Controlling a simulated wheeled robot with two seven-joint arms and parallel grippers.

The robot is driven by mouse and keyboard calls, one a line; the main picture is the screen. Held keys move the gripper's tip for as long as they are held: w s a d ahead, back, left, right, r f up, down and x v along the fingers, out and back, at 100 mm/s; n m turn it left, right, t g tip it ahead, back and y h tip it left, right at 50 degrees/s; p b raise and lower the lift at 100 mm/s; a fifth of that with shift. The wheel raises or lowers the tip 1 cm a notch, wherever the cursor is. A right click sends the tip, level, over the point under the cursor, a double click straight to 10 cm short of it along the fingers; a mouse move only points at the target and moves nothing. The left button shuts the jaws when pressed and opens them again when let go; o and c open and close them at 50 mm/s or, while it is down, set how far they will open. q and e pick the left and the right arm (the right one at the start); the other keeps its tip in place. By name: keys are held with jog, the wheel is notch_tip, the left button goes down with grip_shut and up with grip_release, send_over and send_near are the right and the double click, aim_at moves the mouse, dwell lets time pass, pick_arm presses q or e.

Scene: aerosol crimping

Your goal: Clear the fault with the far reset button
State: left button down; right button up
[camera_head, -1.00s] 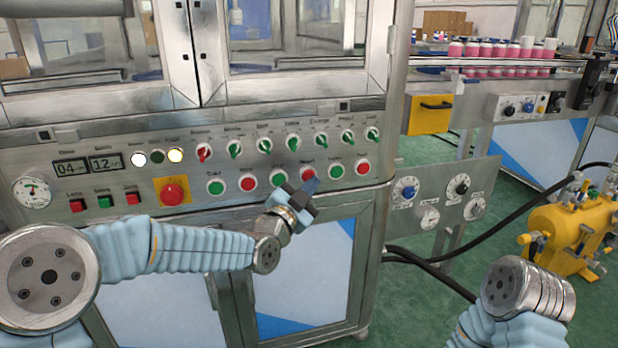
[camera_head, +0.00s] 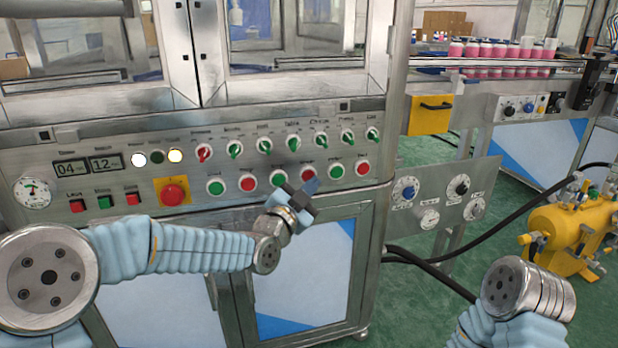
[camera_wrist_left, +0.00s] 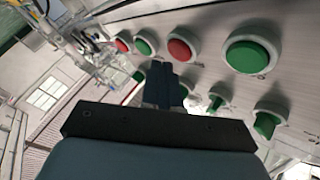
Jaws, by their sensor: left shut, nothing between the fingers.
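The control panel has a lower row of alternating green and red push buttons; their labels are too blurred to read surely. The rightmost red button (camera_head: 363,168) is at the row's far end, and another red button (camera_head: 308,170) is nearer the middle. My left gripper (camera_head: 310,187) is shut and empty in front of this row, just below the middle red button and partly overlapping it. In the left wrist view the shut fingers (camera_wrist_left: 162,80) point toward the panel, with a red button (camera_wrist_left: 182,48) just beyond the tips and a large green one (camera_wrist_left: 250,52) to the right. Contact cannot be told. My right gripper is out of view.
A red emergency stop (camera_head: 173,193) on a yellow plate and several selector switches (camera_head: 264,146) share the panel. A side plate with dials (camera_head: 404,188) stands right of it. A yellow tank (camera_head: 568,235) with black hoses is on the floor at right.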

pick_arm(q)
jog(key=shift+w, duration=0.1)
dwell(0.7)
jog(key=shift+w+a+b, duration=0.15)
jog(key=shift+w+b, duration=0.2)
jog(key=shift+b, duration=0.1)
jog(key=shift+w+a, duration=0.15)
jog(key=shift+w, duration=0.2)
dwell(0.6)
jog(key=shift+s+d+b, duration=0.25)
jog(key=shift+s+b, duration=0.55)
jog(key=shift+b, duration=0.2)
